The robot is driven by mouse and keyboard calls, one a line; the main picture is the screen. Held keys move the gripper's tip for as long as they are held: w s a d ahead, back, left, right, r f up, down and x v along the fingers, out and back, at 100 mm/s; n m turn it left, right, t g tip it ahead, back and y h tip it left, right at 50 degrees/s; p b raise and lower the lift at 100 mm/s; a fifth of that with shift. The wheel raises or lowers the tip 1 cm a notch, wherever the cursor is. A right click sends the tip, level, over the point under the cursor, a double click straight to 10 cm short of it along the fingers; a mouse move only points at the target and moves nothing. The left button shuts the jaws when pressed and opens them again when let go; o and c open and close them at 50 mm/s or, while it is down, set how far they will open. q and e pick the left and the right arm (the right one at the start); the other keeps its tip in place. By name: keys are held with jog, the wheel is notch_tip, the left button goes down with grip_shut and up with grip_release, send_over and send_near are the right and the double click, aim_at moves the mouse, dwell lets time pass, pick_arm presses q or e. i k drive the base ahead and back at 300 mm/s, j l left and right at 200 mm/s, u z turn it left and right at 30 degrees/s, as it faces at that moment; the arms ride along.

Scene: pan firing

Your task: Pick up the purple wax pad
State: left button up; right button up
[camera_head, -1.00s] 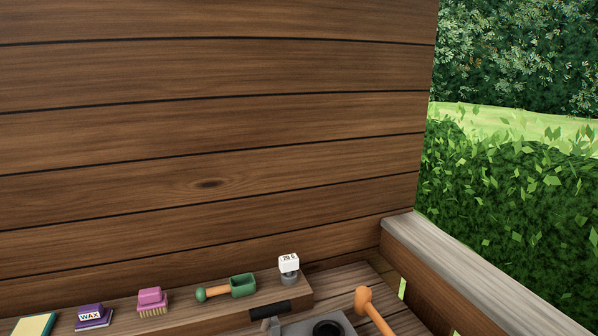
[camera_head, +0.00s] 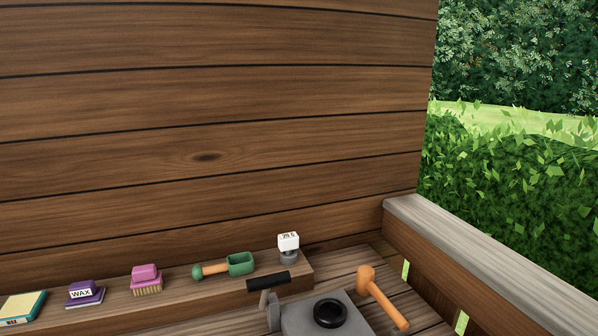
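The purple wax pad (camera_head: 83,294) has a white label reading WAX. It lies on the raised wooden ledge (camera_head: 205,293) at the lower left, between a yellow and teal block and a pink brush. Neither of my grippers shows in the head view.
On the ledge are the yellow and teal block (camera_head: 22,307), pink brush (camera_head: 146,279), green scoop (camera_head: 238,264) and a white-topped item (camera_head: 288,244). Below right are a grey block with a black ring (camera_head: 330,313) and an orange mallet (camera_head: 382,297). A plank wall (camera_head: 210,120) stands behind.

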aim_at(83, 294)
jog(key=u, duration=1.3)
